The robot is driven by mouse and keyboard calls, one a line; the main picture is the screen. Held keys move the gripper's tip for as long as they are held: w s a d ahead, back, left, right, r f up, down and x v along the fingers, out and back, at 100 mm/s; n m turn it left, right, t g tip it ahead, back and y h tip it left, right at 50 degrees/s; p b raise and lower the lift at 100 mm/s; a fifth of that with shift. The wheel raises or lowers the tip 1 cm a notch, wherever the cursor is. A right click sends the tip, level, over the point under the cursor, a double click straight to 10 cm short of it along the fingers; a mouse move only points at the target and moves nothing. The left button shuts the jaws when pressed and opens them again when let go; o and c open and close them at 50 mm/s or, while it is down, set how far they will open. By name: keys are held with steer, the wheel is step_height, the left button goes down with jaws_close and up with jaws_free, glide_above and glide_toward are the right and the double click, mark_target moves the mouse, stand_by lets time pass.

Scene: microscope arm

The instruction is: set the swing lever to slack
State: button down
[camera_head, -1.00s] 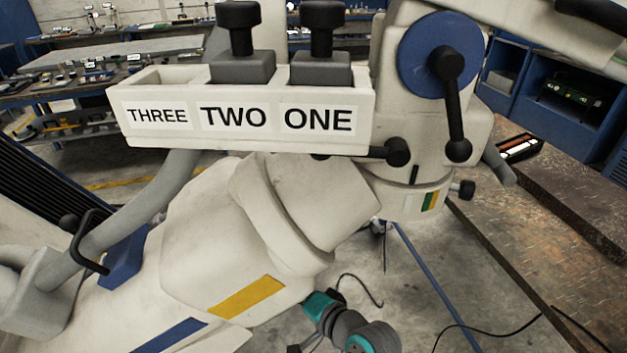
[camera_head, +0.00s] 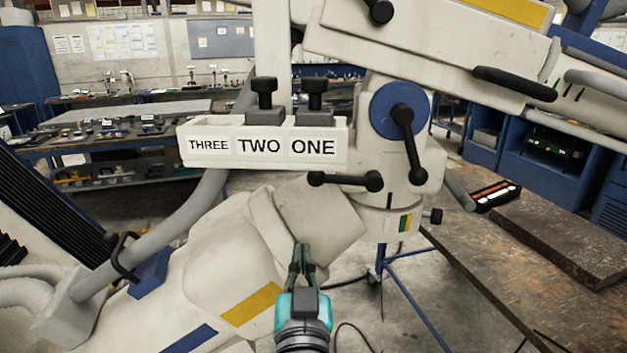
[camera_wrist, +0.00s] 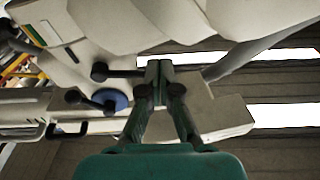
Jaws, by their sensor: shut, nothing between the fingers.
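My gripper (camera_head: 302,250) is shut and empty, pointing up in front of the pale arm casting, below the label box. It also shows in the wrist view (camera_wrist: 159,68). Above and right of it in the head view, a black ball-ended lever (camera_head: 345,180) lies nearly level under the white housing. In the wrist view this lever (camera_wrist: 123,73) appears left of the fingertips, apparently apart from them. Another black lever (camera_head: 409,145) hangs down from a blue disc (camera_head: 386,110). No label shows which is the swing lever. A collar below carries white, green and yellow marks (camera_head: 403,222).
A box labelled THREE, TWO, ONE (camera_head: 226,159) holds two dark knobbed blocks. A small black knob (camera_head: 437,216) sticks out right of the collar. The large pale arm (camera_head: 430,50) overhangs at the top. A brown bench (camera_head: 500,260) stands to the right.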

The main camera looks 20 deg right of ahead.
mark_target(315, 176)
step_height(315, 176, up, 9)
steer(key=s+m+h, duration=0.3)
steer(key=m+h, duration=0.1)
steer(key=x, duration=1)
steer(key=shift+w+d, duration=0.15)
steer(key=shift+f+n, duration=0.2)
steer(key=shift+n, duration=0.1)
steer(key=shift+w+f+n+y, duration=0.3)
steer(key=shift+f+n, duration=0.3)
steer(key=shift+f, duration=0.2)
steer(key=shift+s, duration=0.2)
